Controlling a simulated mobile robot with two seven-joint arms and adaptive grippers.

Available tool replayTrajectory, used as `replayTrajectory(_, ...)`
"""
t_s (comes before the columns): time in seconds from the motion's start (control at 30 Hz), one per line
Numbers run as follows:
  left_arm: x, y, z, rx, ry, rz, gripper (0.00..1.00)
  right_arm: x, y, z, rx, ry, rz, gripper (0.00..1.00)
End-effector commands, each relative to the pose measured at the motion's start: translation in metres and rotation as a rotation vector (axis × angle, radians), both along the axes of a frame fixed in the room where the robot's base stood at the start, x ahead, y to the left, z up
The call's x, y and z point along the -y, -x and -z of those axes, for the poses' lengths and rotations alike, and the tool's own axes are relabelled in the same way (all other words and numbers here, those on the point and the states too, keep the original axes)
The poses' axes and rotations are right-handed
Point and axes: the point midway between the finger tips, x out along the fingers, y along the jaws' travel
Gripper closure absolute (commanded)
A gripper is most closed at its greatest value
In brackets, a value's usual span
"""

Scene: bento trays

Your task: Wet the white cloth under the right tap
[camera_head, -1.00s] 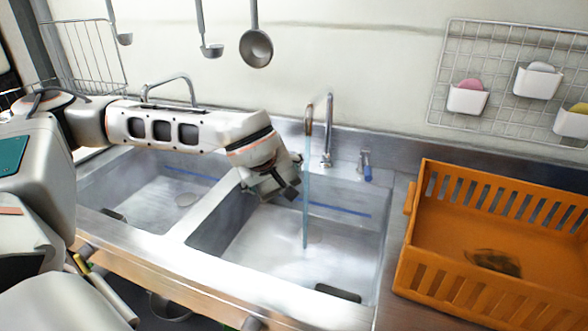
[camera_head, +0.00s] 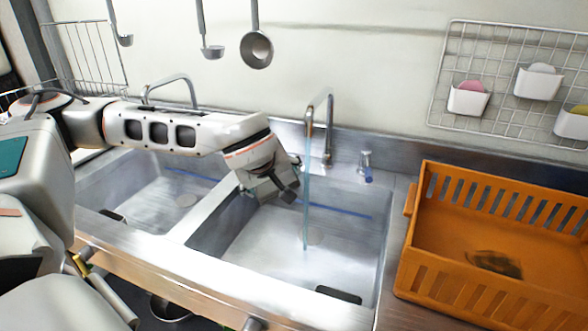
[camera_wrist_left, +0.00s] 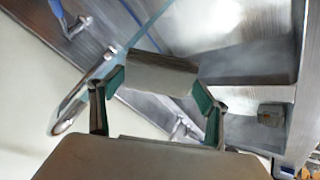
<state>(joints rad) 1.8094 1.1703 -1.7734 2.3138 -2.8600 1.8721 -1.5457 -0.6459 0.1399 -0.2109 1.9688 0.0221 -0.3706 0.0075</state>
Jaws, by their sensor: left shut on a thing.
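The right tap (camera_head: 329,125) is running, and a thin blue stream of water (camera_head: 306,200) falls into the right basin (camera_head: 270,245). My left gripper (camera_head: 285,190) is over that basin, left of the stream and apart from it in the head view. In the left wrist view its green-padded fingers (camera_wrist_left: 160,88) are shut on a flat, greyish piece, the white cloth (camera_wrist_left: 160,72), which looks dark in shade. The stream shows just beyond the cloth there; whether they touch, I cannot tell. In the head view the cloth is hard to make out. My right gripper is out of view.
An orange crate (camera_head: 408,270) stands right of the basin. The tap's blue-marked handle (camera_head: 367,165) is between tap and crate. A divider (camera_head: 205,215) separates the left basin (camera_head: 140,190). A wire rack with white cups (camera_head: 468,100) and ladles (camera_head: 256,48) hang on the wall.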

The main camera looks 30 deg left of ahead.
Motion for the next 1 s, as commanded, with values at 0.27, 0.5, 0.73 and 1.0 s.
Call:
replayTrajectory(0.27,0.0,0.0,0.0,0.0,0.0,0.0,0.41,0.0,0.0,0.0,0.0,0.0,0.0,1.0)
replayTrajectory(0.5,0.0,0.005,-0.006,0.002,0.0,0.001,0.41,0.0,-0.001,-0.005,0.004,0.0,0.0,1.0)
replayTrajectory(0.73,0.0,0.021,-0.02,0.004,0.0,0.0,0.41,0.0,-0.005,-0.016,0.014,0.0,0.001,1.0)
replayTrajectory(1.0,-0.001,0.04,-0.034,0.002,0.001,0.0,0.41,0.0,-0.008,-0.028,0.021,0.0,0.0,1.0)
